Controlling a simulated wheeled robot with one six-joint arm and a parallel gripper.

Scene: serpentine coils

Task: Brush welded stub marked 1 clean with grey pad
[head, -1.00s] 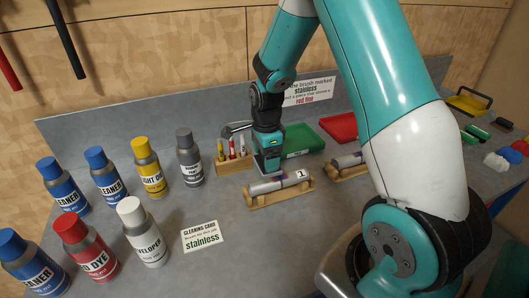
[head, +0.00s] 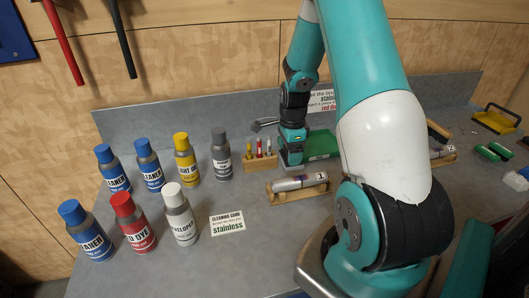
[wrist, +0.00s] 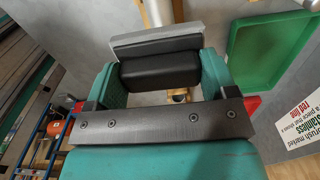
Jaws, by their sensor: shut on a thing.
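The stub marked 1 (head: 296,183) is a grey cylinder with a white label, lying in a wooden cradle (head: 298,198) on the bench. My gripper (head: 291,160) points down just behind the stub's left end; whether it touches the stub is unclear. In the wrist view my gripper (wrist: 165,88) is shut on a dark block with a lighter grey edge, which looks like the grey pad (wrist: 160,68). Part of a cylinder shows at the top edge of the wrist view. The stub's far side is hidden.
A wooden rack (head: 260,162) of coloured-handled tools stands left of my gripper, a green tray (head: 321,146) behind right. Several spray cans (head: 138,236) and a cleaning card (head: 227,222) reading "stainless" are at left. A second stub (head: 441,152) lies right.

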